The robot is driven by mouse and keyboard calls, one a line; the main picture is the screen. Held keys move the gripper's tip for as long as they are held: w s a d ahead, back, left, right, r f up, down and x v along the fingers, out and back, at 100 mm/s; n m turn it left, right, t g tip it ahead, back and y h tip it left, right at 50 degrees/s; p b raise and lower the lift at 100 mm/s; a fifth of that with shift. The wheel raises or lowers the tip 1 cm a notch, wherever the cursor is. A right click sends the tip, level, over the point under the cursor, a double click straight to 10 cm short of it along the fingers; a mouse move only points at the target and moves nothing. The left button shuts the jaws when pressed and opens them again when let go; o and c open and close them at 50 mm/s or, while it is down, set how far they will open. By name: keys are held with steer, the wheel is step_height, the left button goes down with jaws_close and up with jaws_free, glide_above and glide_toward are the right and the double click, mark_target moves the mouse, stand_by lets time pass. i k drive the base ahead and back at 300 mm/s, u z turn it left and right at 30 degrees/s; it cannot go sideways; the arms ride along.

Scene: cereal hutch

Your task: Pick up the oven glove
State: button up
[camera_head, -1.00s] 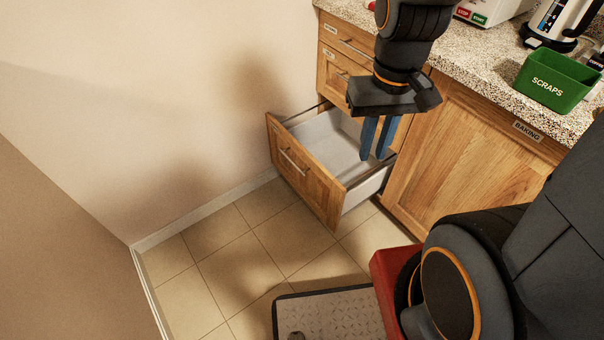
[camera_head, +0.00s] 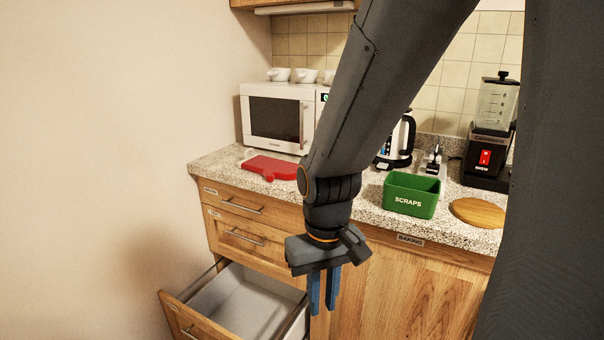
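The oven glove appears to be the flat red thing (camera_head: 270,168) lying on the speckled countertop, in front of the microwave and left of my arm. My gripper (camera_head: 323,302) points down in front of the cabinet fronts, below the counter's edge and to the right of the red glove. Its two blue fingers are apart with nothing between them. It is not touching the glove.
A drawer (camera_head: 190,322) stands open at lower left, its visible inside empty. On the counter (camera_head: 372,213) are a white microwave (camera_head: 272,113), a green scraps bin (camera_head: 411,195), a kettle (camera_head: 404,140), a round wooden board (camera_head: 478,212) and a blender (camera_head: 490,150).

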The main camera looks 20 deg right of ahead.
mark_target(272, 168)
steer(key=u, duration=0.45)
steer(key=k, duration=0.7)
steer(key=u, duration=0.9)
steer(key=k, duration=0.55)
steer(key=u, duration=0.25)
steer(key=i, duration=1.5)
steer(key=z, duration=1.35)
steer(key=i, duration=0.9)
steer(key=z, duration=0.75)
